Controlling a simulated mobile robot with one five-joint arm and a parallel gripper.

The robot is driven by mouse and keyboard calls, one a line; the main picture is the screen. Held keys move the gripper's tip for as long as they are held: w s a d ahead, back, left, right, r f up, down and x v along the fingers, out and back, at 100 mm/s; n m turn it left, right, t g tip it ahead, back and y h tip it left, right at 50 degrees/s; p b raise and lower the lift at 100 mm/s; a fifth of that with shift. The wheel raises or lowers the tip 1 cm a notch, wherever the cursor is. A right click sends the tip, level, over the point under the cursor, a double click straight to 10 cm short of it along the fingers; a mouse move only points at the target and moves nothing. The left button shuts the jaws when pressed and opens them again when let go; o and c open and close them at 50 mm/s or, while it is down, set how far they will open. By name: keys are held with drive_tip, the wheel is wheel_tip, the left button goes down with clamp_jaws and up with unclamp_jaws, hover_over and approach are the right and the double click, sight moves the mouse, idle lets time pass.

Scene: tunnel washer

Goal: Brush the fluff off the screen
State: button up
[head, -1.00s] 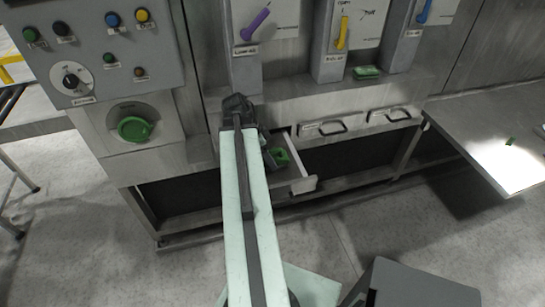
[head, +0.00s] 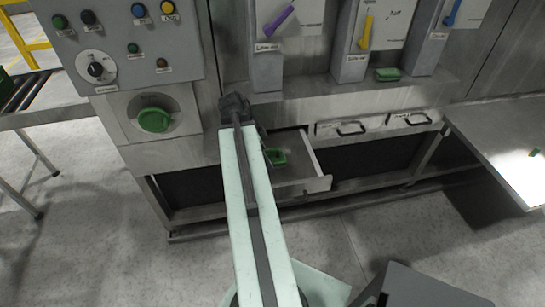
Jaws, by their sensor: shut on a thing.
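My gripper (head: 264,148) reaches down over an open drawer in the machine front, with its jaws partly hidden behind my arm. It is shut on a green thing (head: 277,157), which looks like the brush, low over or in the drawer. I cannot tell whether it touches the drawer floor. The open drawer (head: 318,184) has a pale side wall and front and appears to hold the screen. Its left part is hidden by my arm. I cannot make out any fluff.
Two shut drawers with dark handles (head: 351,129) are to the right. Another green object (head: 387,75) lies on the ledge above. A control panel with a green knob (head: 154,120) is at the left. A steel table (head: 490,135) stands at the right. Floor in front is clear.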

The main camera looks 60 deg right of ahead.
sight(267, 150)
drive_tip(key=shift+w+a, duration=0.15)
drive_tip(key=shift+r+p, duration=0.45)
drive_tip(key=shift+p, duration=0.05)
wheel_tip(267, 150, up, 5)
drive_tip(key=p, duration=0.5)
wheel_tip(267, 150, up, 3)
drive_tip(key=p, duration=0.3)
drive_tip(key=shift+r, duration=0.15)
